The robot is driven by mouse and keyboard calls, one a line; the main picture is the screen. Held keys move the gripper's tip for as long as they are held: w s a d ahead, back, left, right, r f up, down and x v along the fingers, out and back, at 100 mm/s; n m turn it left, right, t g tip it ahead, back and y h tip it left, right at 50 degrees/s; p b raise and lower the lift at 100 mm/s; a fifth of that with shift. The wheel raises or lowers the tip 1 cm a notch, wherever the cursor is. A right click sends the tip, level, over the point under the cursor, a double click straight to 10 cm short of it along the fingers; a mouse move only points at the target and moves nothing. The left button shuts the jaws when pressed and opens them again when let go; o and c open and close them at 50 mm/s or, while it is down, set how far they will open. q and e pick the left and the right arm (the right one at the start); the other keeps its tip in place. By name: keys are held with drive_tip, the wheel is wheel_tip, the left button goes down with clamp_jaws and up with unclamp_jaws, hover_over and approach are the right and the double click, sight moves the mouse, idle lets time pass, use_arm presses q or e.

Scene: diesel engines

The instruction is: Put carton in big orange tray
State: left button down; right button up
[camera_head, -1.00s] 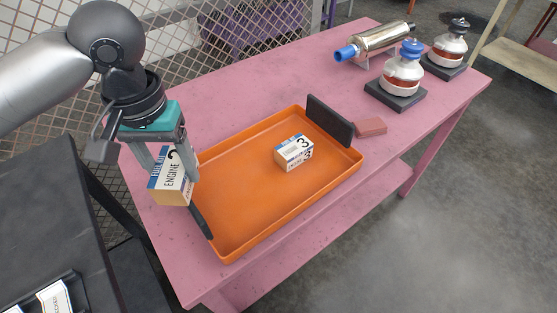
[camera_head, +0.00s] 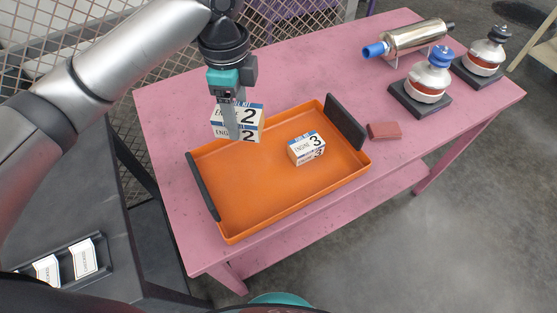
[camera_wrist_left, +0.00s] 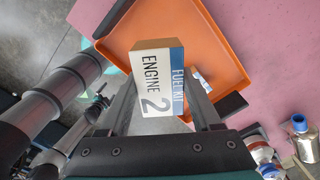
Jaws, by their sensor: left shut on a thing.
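My left gripper (camera_head: 232,118) is shut on a white, blue and tan carton (camera_head: 250,124) marked "ENGINE 2". It holds the carton in the air over the back left part of the big orange tray (camera_head: 245,218). In the left wrist view the carton (camera_wrist_left: 158,82) sits between the fingers, with the orange tray (camera_wrist_left: 190,35) behind it. The tray has black end handles and lies on the pink table. A second carton (camera_head: 307,148), marked "ENGINE 3", stands in the tray's right half.
A dark red block (camera_head: 384,130) lies right of the tray. A metal cylinder with a blue cap (camera_head: 414,38) and two parts on black bases (camera_head: 425,88) stand at the table's (camera_head: 180,110) right end. A dark table (camera_head: 60,200) is at left.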

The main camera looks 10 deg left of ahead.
use_arm(q)
drive_tip(key=shift+w+d+m, duration=0.1)
drive_tip(key=shift+m, duration=0.5)
wheel_tip(320, 180, down, 20)
drive_tip(key=b, duration=0.3)
drive_tip(key=shift+r, duration=0.1)
drive_tip(key=shift+c, duration=0.4)
unclamp_jaws()
wheel_tip(320, 180, up, 12)
drive_tip(key=p, duration=0.2)
